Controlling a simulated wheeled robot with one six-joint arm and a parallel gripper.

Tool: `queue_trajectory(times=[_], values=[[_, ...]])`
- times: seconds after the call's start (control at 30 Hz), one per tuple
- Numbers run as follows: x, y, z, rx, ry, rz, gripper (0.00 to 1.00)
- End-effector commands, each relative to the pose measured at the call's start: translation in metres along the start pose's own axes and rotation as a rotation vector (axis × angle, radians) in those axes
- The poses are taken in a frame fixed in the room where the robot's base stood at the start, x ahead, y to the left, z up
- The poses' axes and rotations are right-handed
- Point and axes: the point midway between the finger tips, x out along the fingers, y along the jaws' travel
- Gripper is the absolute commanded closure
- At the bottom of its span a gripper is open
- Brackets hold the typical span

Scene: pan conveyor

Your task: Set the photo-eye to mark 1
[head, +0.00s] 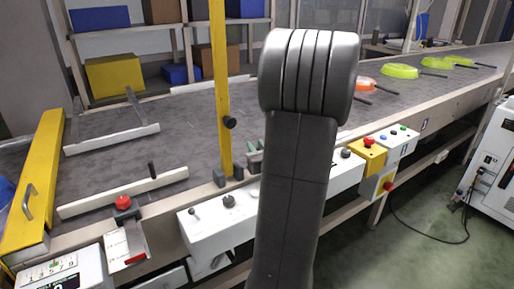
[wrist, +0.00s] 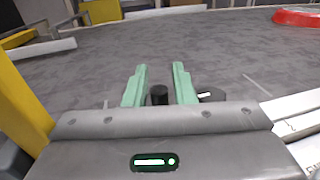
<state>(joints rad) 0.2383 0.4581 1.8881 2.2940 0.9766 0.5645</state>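My gripper (wrist: 159,82) shows in the wrist view as two pale green fingers, apart, with a short black knob (wrist: 159,95) between them. Narrow gaps seem to separate the knob from the fingers; contact is not clear. In the head view my gripper (head: 255,158) is mostly hidden behind my arm, low at the conveyor's near edge. A yellow post (head: 221,85) with a black side knob (head: 230,122) stands just left of it. I cannot tell for certain which part is the photo-eye, and no mark 1 is readable. A dark disc with a white line (wrist: 210,95) lies right of the fingers.
The grey conveyor (head: 110,125) carries green pans (head: 401,71) and an orange pan (head: 364,84) at the right. White guide bars (head: 125,192) lie at the left. Shelves stand behind.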

Motion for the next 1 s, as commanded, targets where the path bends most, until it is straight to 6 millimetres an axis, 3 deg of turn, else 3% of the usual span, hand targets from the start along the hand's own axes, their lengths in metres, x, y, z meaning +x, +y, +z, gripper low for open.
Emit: queue_trajectory(times=[0.27, 0.7, 1.0], values=[[-0.012, -0.001, 0.000, 0.001, 0.000, -0.003, 0.77], [-0.102, -0.002, 0.001, -0.001, 0.000, -0.005, 0.77], [-0.134, -0.001, 0.000, 0.000, -0.001, -0.002, 0.77]])
